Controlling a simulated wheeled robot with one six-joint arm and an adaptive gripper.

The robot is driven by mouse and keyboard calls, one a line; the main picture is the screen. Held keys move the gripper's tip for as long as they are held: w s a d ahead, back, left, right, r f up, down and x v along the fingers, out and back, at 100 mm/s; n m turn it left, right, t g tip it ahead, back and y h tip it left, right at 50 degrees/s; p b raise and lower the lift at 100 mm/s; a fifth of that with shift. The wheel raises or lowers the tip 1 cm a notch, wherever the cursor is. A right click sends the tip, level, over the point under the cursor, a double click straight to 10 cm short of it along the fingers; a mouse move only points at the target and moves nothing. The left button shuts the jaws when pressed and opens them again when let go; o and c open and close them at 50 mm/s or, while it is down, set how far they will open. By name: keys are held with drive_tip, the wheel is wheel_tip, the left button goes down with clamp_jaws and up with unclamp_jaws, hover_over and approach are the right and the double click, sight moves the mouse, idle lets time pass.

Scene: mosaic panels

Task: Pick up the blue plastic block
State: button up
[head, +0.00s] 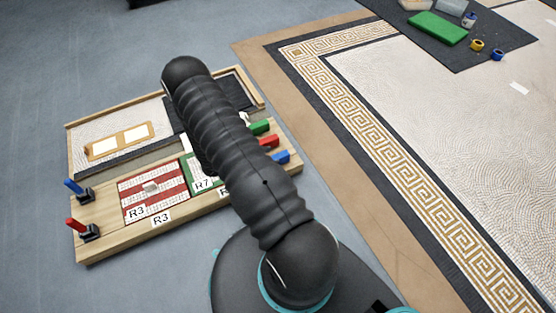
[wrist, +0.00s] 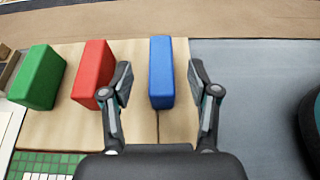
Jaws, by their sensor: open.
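The blue plastic block (head: 281,157) stands at the right end of the wooden board in the head view, partly beside my dark arm. In the wrist view the blue block (wrist: 161,72) stands upright between and a little beyond my gripper's two fingers. My gripper (wrist: 160,82) is open and empty, with the left finger close to the red block and the right finger over the board's edge. In the head view my arm hides the gripper.
A red block (wrist: 94,72) and a green block (wrist: 37,77) stand left of the blue one on the wooden board (head: 105,240). Grey floor is clear right of the board. Red and blue upright handles (head: 73,187) stand at the board's left end.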

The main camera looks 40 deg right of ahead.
sight(277, 156)
drive_tip(key=shift+b+x, duration=0.3)
drive_tip(key=shift+x, duration=3.15)
drive_tip(key=shift+f, duration=0.2)
drive_tip(key=shift+a, duration=0.1)
clamp_jaws()
